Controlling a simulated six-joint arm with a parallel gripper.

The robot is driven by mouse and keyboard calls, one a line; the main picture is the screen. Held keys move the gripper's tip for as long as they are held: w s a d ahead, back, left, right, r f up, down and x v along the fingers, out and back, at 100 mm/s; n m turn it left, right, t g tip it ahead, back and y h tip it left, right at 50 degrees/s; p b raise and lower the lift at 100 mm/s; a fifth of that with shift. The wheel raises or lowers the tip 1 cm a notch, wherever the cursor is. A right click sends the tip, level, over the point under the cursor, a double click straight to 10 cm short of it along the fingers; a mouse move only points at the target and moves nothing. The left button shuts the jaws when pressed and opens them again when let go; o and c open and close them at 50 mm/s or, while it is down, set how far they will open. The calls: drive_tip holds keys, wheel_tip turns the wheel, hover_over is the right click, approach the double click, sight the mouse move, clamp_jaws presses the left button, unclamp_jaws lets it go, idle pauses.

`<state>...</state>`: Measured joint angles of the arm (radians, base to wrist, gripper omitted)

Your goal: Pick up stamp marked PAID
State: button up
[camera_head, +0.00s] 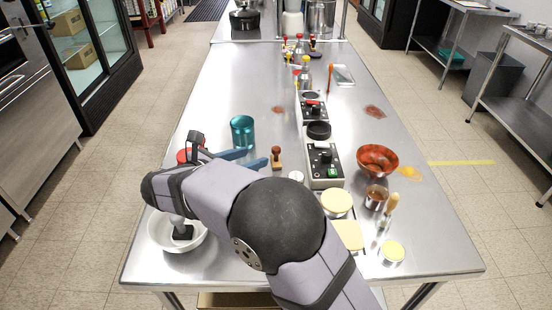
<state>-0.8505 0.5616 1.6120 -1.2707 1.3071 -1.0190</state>
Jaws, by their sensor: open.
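A small stamp with a reddish-brown handle (277,156) stands upright on the steel table, left of the grey control box. Any marking on it is too small to read, so I cannot tell if it says PAID. My gripper (259,157) is open, its two blue fingers pointing right toward this stamp. The fingertips appear just left of it; I cannot tell whether they touch it. A black square-based item with a pale upper part (182,232) sits in a white bowl (203,243) at the front left; I cannot tell whether it is a stamp.
A teal cup (242,130) stands behind my gripper. A control box (325,182), red-brown bowl (378,159), metal cup (376,197) and several cream-topped round items crowd the right. A red item (183,155) is partly hidden by my wrist. The table's far left is clear.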

sight(275, 149)
drive_tip(key=shift+p+x, duration=0.45)
drive_tip(key=shift+x, duration=2.95)
drive_tip(key=shift+p+x, duration=0.65)
drive_tip(key=shift+x, duration=1.9)
drive_tip(key=shift+d+r, duration=0.15)
clamp_jaws()
